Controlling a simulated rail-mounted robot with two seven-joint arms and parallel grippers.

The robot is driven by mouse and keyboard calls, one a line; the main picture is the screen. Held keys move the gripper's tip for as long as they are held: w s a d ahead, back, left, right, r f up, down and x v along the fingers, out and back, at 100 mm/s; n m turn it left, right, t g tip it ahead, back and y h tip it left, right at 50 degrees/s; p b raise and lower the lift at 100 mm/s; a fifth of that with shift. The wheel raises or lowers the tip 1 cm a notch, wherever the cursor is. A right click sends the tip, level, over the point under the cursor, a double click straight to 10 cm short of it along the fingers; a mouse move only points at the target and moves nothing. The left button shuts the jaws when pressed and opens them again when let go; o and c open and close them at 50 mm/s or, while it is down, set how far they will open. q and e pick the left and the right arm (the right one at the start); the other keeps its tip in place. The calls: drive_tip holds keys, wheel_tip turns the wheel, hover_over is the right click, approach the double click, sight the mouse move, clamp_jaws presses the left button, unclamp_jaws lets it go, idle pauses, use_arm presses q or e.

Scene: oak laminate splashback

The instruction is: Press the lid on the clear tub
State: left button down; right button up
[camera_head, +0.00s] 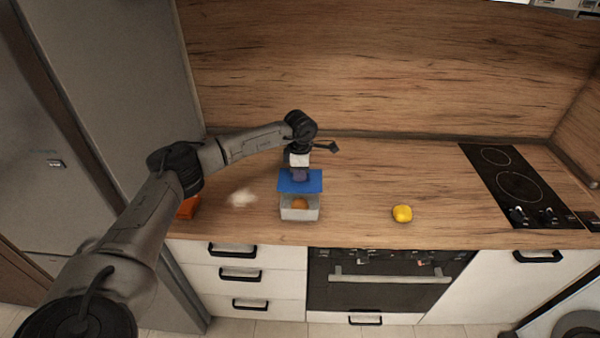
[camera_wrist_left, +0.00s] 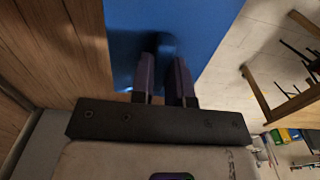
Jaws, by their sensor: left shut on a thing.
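The clear tub (camera_head: 300,213) stands on the counter near its front edge, with an orange-brown item (camera_head: 299,203) inside. The blue lid (camera_head: 314,186) is above the tub, and in the head view a gap shows between lid and rim. My left gripper (camera_head: 300,176) points down and is shut on the lid from above. My right gripper is in neither view.
A yellow lemon-like fruit (camera_head: 402,213) lies right of the tub. A pale blurred patch (camera_head: 242,198) and an orange-red item (camera_head: 188,208) are to the left. The black hob (camera_head: 520,185) is at the far right. The wooden counter (camera_head: 365,185) between tub and hob is mostly clear.

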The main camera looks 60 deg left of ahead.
use_arm(q)
drive_tip(key=shift+r+p, duration=0.1)
drive_tip(key=shift+p, duration=0.35)
drive_tip(key=shift+f+b, duration=1.8)
drive_tip(key=shift+f, duration=2.05)
drive_tip(key=shift+p, duration=0.45)
drive_tip(key=shift+f, duration=0.4)
